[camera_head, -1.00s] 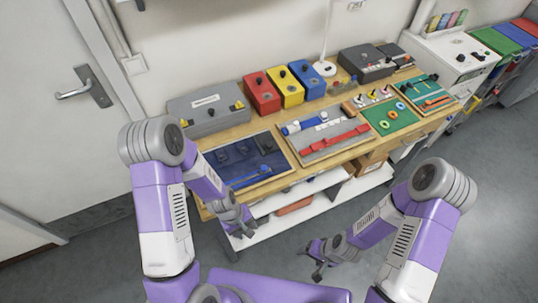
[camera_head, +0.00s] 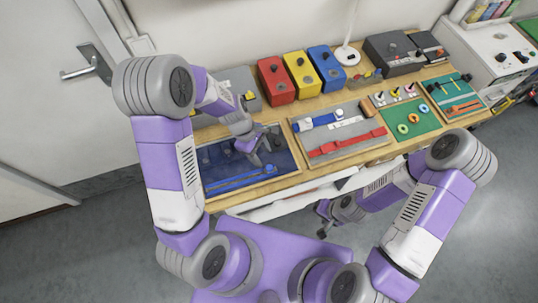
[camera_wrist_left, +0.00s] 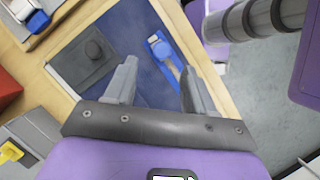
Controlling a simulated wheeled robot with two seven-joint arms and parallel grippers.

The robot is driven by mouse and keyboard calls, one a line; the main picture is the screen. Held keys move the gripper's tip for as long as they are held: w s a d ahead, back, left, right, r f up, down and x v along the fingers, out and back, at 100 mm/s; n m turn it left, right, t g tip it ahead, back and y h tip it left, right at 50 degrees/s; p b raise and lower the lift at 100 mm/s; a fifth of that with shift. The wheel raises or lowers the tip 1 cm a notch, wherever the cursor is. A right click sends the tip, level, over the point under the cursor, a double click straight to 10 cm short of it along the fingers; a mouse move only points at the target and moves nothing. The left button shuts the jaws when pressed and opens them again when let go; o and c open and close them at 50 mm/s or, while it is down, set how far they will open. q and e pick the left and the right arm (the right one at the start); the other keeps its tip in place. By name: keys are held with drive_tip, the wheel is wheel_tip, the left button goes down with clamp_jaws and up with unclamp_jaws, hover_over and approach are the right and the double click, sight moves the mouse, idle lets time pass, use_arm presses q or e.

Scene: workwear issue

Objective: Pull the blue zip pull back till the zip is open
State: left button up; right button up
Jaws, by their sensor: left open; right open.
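The blue zip pull (camera_head: 268,169) is at the right end of the blue zip strip (camera_head: 236,182) on the navy panel (camera_head: 218,172). In the left wrist view the pull (camera_wrist_left: 159,46) lies just beyond my fingertips, and a pale slit runs from it toward the gap between the fingers. My left gripper (camera_head: 262,148) is open and empty above the panel; its two fingers (camera_wrist_left: 160,75) show apart in the wrist view. It hides part of the panel in the head view. My right gripper (camera_head: 324,214) hangs low in front of the bench, partly hidden by its arm.
A board with a red strap (camera_head: 347,143) lies to the right. Red, yellow and blue boxes (camera_head: 325,67) stand behind. The floor in front is clear.

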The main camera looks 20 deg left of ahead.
sight(269, 167)
use_arm(q)
drive_tip(key=b+x, duration=0.1)
drive_tip(key=x, duration=0.5)
drive_tip(key=shift+s, duration=0.15)
drive_tip(key=shift+c, duration=0.4)
clamp_jaws()
drive_tip(key=shift+a, duration=0.1)
